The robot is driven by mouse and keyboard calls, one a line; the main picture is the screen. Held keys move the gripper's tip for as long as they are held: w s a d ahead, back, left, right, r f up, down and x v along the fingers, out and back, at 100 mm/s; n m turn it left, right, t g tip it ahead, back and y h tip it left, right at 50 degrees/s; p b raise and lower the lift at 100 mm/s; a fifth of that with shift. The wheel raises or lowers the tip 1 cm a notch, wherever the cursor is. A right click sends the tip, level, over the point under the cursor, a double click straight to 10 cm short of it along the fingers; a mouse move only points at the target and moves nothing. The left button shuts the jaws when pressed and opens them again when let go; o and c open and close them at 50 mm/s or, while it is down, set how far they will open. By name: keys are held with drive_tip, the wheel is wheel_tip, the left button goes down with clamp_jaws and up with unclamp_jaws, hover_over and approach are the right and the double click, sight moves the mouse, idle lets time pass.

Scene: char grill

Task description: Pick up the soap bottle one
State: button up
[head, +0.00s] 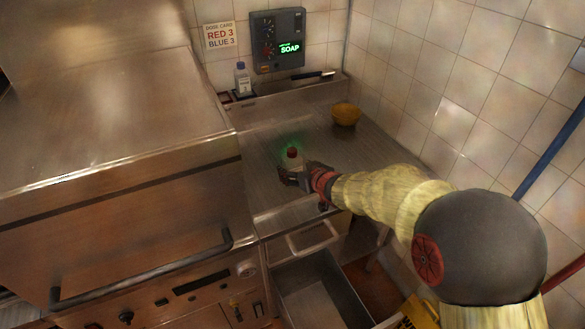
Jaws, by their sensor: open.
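A bottle with a red cap (292,153) stands on the metal counter, with a green glow around its top. My gripper (287,177) is open at the bottle's near side and hides its lower part. I cannot tell whether the fingers touch it. No label on the red-capped bottle is readable.
A wall panel (278,40) reads SOAP, beside a dose card (220,37) reading RED 3, BLUE 3. A large metal grill (110,110) stands left. An open drawer (318,290) is below.

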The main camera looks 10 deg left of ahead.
drive_tip(key=x, duration=0.2)
drive_tip(key=b+x, duration=0.1)
drive_tip(key=x, duration=0.3)
drive_tip(key=shift+w+d+r+b, duration=0.2)
drive_tip(key=shift+w+r+b, duration=0.05)
drive_tip(key=shift+w+b, duration=0.15)
drive_tip(key=shift+c, duration=1)
drive_tip(key=c, duration=1.1)
drive_tip(key=shift+c, duration=0.5)
drive_tip(key=shift+r, duration=0.15)
